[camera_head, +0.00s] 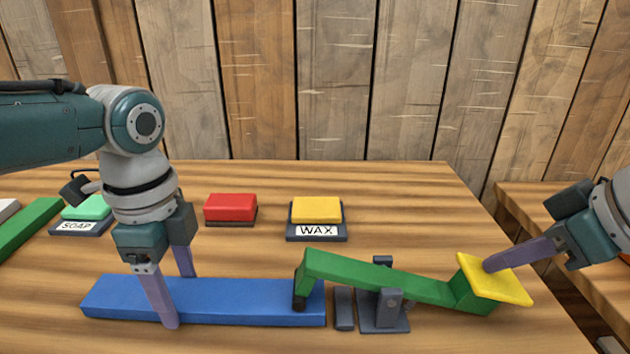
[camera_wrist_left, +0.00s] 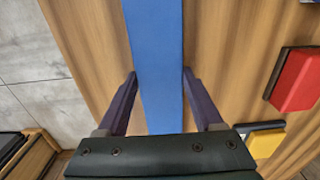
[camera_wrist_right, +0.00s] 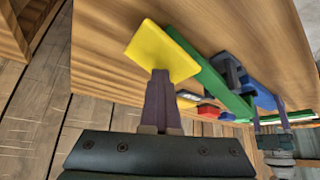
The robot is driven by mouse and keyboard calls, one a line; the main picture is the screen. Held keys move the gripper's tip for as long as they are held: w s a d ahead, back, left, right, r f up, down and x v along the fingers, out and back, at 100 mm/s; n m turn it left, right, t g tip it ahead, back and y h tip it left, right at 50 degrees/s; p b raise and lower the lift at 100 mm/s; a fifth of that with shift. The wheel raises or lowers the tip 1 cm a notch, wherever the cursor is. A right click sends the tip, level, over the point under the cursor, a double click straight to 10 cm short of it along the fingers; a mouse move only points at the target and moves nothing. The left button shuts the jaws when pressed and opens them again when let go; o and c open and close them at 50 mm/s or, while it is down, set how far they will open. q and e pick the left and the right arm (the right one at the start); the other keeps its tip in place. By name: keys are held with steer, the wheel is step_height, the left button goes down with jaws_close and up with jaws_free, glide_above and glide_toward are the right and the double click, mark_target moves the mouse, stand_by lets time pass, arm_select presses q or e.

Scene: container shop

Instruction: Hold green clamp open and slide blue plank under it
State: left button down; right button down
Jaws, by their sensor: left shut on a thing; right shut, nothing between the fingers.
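The green clamp (camera_head: 390,280) is a lever on a grey pivot stand (camera_head: 388,312). It tilts, its left end raised and its yellow pad (camera_head: 505,284) low on the right. My right gripper (camera_head: 490,266) is shut and empty, its fingertips against the yellow pad, also in the right wrist view (camera_wrist_right: 158,74). The blue plank (camera_head: 235,298) lies flat on the table, its right end beneath the clamp's raised left end, short of a small grey block (camera_head: 344,308). My left gripper (camera_head: 177,300) is shut across the plank's width, one finger on each long side.
Behind the plank stand a red block (camera_head: 231,206), a yellow block on a WAX base (camera_head: 316,210) and a light green block on a SOAP base (camera_head: 84,208). A green bar (camera_head: 28,228) lies far left. The table's right edge is near my right arm.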

arm_select(q)
steer(key=shift+d, duration=0.7)
arm_select(e)
steer(key=shift+s+a+f, duration=0.1)
steer(key=shift+a, duration=0.15)
arm_select(q)
steer(key=shift+f, duration=0.2)
steer(key=shift+a, duration=0.15)
arm_select(e)
steer(key=shift+a+r, duration=0.1)
steer(key=shift+r, duration=1.2)
step_height(320, 180, up, 7)
steer(key=shift+d+f, duration=0.2)
arm_select(q)
jaws_free()
